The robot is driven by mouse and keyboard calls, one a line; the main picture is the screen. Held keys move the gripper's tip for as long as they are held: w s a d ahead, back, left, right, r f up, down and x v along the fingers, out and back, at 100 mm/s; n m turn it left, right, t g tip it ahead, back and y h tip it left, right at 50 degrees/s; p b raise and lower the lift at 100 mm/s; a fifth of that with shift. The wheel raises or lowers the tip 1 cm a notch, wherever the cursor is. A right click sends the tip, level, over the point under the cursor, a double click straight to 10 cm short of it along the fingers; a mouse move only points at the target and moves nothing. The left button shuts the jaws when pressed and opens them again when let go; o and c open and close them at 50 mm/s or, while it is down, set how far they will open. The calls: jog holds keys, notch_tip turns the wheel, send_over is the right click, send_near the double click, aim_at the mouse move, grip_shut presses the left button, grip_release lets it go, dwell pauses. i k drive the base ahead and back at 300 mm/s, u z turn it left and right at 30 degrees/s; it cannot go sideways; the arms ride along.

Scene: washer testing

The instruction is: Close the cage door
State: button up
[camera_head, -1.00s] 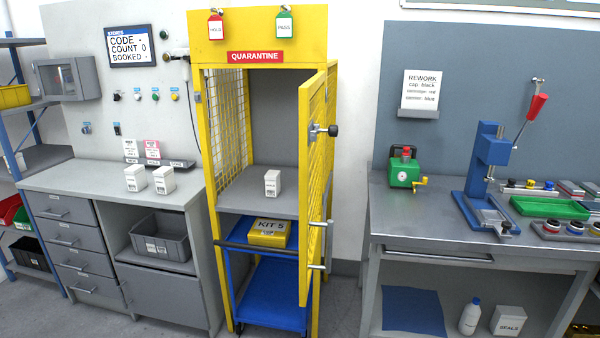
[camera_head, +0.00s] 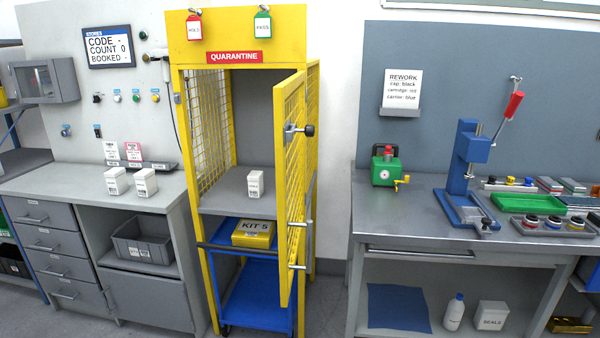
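The yellow quarantine cage (camera_head: 190,200) stands in the middle of the head view, under a red QUARANTINE sign (camera_head: 234,57). Its yellow mesh door (camera_head: 287,220) is hinged on the right and stands open, swung out towards me. A dark round knob (camera_head: 309,131) and metal bar handles (camera_head: 299,267) stick out from the door. A small white box (camera_head: 255,184) stands on the grey shelf (camera_head: 225,204) inside. Below it, a yellow KIT 5 box (camera_head: 253,234) sits on a blue cart (camera_head: 255,300). My gripper is not in view.
A grey counter (camera_head: 60,180) with two white boxes and a grey bin (camera_head: 143,240) stands on the left. A metal workbench (camera_head: 420,235) with a green device (camera_head: 386,170) and a blue press (camera_head: 465,180) stands on the right. A narrow floor gap separates cage and workbench.

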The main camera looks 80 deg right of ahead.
aim_at(283, 90)
jog(key=z, duration=0.1)
jog(key=k, duration=1.05)
jog(key=z, duration=1.8)
jog(key=i, duration=0.6)
jog(key=z, duration=0.15)
